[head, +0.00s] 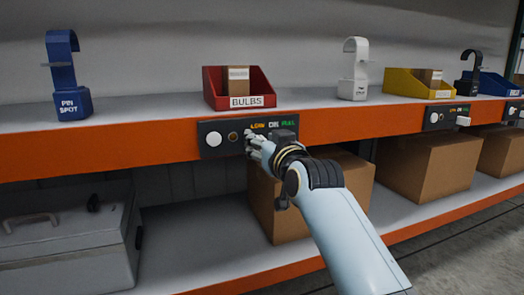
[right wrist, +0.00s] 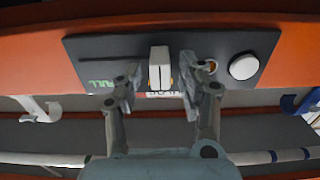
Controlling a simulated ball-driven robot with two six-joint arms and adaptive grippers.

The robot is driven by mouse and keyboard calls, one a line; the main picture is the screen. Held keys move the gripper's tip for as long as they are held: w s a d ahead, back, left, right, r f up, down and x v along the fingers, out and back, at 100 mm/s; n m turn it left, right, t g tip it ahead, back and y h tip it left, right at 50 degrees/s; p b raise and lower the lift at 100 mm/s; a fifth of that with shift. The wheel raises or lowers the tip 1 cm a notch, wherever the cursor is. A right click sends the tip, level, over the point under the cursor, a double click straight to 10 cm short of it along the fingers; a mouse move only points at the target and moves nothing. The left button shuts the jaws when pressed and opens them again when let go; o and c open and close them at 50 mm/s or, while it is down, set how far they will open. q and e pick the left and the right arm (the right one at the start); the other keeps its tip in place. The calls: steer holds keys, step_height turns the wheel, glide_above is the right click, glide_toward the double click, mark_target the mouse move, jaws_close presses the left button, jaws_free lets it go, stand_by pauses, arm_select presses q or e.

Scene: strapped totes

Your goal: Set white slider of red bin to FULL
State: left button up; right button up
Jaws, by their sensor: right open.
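The red bin (head: 262,84), labelled BULBS, stands on the upper shelf with a small box in it. Below it, a dark panel (head: 222,125) on the orange beam carries LOW, OK and FULL labels. The white slider (right wrist: 160,68) shows in the right wrist view, at the LOW side of its slot; FULL lies to the left there. My right gripper (right wrist: 158,85) is open, with a finger on either side of the slider and gaps visible. In the head view my right gripper (head: 255,142) covers the slider. My left gripper is not in view.
A white round button (head: 213,139) and a brass knob (head: 233,137) sit left of the slider on the panel. A cardboard box (head: 264,200) stands below, behind my arm. A yellow bin (head: 410,86) with its own panel is to the right.

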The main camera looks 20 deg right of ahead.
steer(key=shift+w+r, duration=0.1)
steer(key=shift+w, duration=0.1)
jaws_close()
stand_by(0.4)
